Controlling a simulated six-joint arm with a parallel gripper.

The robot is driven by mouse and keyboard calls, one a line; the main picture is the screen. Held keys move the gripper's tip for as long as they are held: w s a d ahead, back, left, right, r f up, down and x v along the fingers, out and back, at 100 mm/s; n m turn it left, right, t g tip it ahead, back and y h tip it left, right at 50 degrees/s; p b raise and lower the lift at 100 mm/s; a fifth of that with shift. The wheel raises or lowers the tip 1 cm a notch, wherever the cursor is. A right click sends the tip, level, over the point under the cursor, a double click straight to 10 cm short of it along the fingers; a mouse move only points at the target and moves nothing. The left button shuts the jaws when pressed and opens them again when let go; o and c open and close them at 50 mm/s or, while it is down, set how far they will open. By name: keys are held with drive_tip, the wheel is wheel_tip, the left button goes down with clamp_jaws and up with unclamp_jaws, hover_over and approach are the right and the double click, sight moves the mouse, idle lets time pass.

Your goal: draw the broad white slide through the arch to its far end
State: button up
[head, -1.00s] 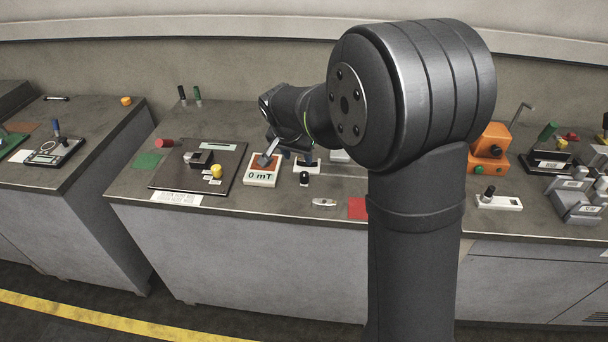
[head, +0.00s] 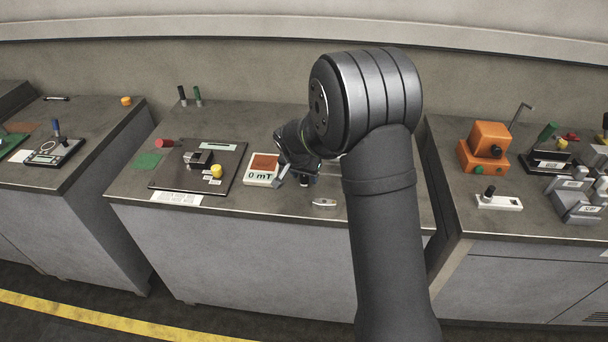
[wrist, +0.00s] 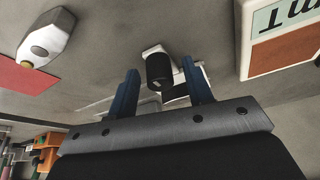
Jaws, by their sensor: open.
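A white slide (wrist: 151,49) with an upright black knob (wrist: 158,72) shows in the wrist view. My gripper (wrist: 160,66) is open, its blue fingers on either side of the knob in the picture; I cannot tell whether they touch it. A dark opening with white edges (wrist: 196,74), possibly the arch, lies just behind the knob, partly hidden by the right finger. In the head view my gripper (head: 293,176) is low over the middle bench and covers most of the slide. The slide's far part is hidden.
A white meter (head: 262,177) reading "0 mT" stands close left of my gripper. A small pale oval device (head: 324,203) lies near the bench front; a red card (wrist: 24,76) is beside it in the wrist view. Another white plate with a black knob (head: 499,203) lies on the right bench.

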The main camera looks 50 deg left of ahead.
clamp_jaws()
drive_tip(key=w+d, duration=1.3)
drive_tip(key=shift+w+d, duration=0.2)
drive_tip(key=shift+w, duration=0.05)
unclamp_jaws()
drive_tip(key=v, duration=1.7)
drive_tip(key=shift+r, duration=0.15)
drive_tip(key=shift+s, duration=0.15)
